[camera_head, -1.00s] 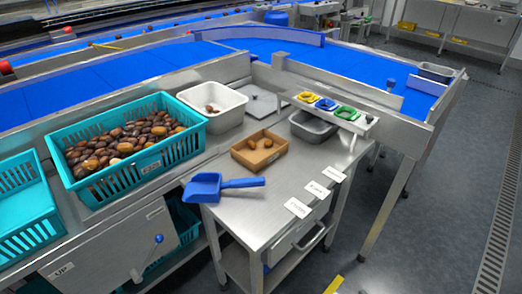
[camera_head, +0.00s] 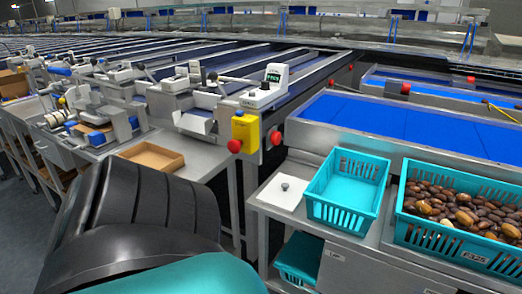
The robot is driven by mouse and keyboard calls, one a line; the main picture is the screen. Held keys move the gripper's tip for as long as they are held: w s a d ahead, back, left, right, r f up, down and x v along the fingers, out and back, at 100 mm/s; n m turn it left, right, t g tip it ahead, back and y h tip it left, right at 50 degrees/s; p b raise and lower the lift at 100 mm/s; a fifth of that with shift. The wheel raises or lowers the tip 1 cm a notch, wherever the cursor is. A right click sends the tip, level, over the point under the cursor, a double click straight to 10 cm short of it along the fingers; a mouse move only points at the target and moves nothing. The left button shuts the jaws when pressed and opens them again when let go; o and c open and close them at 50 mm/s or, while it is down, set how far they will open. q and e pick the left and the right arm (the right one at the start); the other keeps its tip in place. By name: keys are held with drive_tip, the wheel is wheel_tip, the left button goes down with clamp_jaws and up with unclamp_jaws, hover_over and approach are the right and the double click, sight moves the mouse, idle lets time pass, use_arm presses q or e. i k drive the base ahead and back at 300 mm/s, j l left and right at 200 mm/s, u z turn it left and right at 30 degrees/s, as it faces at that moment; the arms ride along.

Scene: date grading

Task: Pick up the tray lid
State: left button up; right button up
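A flat white square plate with a small dark knob, which looks like the tray lid (camera_head: 281,192), lies on the steel bench just left of the empty teal crate (camera_head: 347,185). Its knob points up and nothing covers it. Neither of my grippers is in view. A large black and teal part, which looks like my own arm, fills the lower left of the picture, apart from the lid in the picture.
A teal crate full of dates (camera_head: 480,260) stands at the right. A yellow box with red buttons (camera_head: 245,132) is behind the lid. An empty brown tray (camera_head: 151,156) lies on the left bench, near several grey machines. Blue belts run behind the crates.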

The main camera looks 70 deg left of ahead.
sight(284, 194)
drive_tip(key=u, duration=1.5)
